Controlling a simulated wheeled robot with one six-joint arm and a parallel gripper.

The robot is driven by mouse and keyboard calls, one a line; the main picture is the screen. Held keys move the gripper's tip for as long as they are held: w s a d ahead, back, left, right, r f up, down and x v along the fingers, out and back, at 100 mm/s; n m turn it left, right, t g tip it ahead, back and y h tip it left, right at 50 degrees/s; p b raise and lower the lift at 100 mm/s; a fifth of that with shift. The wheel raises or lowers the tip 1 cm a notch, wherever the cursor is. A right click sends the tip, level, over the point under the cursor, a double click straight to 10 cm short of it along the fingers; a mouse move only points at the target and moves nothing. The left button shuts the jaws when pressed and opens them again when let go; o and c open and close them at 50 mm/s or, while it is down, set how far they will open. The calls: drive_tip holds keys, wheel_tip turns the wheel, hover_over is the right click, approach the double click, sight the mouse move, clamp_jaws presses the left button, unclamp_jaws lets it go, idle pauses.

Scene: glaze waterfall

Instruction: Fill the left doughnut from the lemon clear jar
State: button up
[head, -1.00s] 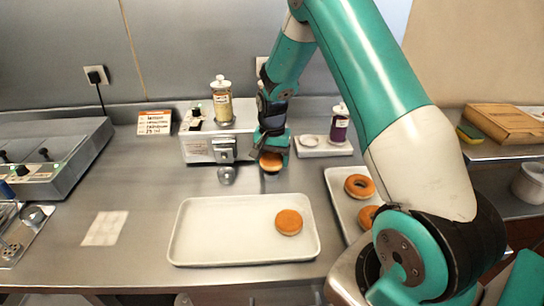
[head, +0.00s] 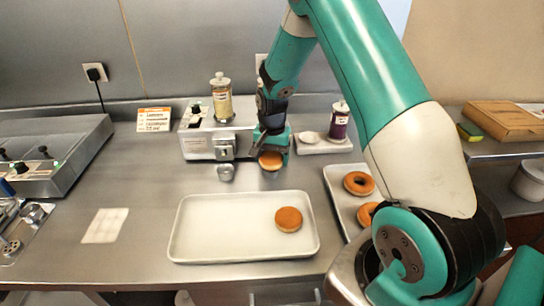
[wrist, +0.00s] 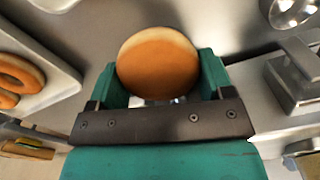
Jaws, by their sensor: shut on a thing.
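My gripper (head: 271,158) is shut on a round golden-brown doughnut (wrist: 158,64), held between the green fingers in the wrist view. In the head view the held doughnut (head: 270,161) is just right of the filling machine's nozzle (head: 226,172), above the counter. A second doughnut (head: 288,219) lies on the right part of the white tray (head: 215,250). The clear jar with pale yellow contents (head: 221,100) and a white lid stands on top of the filling machine (head: 199,150).
A second tray (head: 345,216) with ring doughnuts (head: 359,184) is at the right, partly behind my arm. A label card (head: 154,120) stands by the wall. A grey machine (head: 60,155) fills the left end. The counter around the white square (head: 105,225) is free.

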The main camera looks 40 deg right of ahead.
sight(273, 165)
drive_tip(key=shift+s+a, duration=0.55)
drive_tip(key=shift+s, duration=0.3)
drive_tip(key=shift+s+a, duration=0.55)
drive_tip(key=shift+s, duration=0.25)
drive_tip(key=shift+s+a+r+p, duration=0.15)
drive_tip(key=shift+s+r+p, duration=0.05)
drive_tip(key=shift+r+p, duration=0.35)
drive_tip(key=shift+s+a+r+p, duration=0.15)
drive_tip(key=shift+s+r+p, duration=0.1)
drive_tip(key=shift+r+p, duration=0.3)
drive_tip(key=shift+s+a+r+p, duration=0.2)
drive_tip(key=shift+r+p, duration=0.2)
drive_tip(key=shift+r, duration=0.3)
drive_tip(key=shift+s+r, duration=0.2)
drive_tip(key=shift+r, duration=0.1)
drive_tip(key=shift+a+f, duration=0.1)
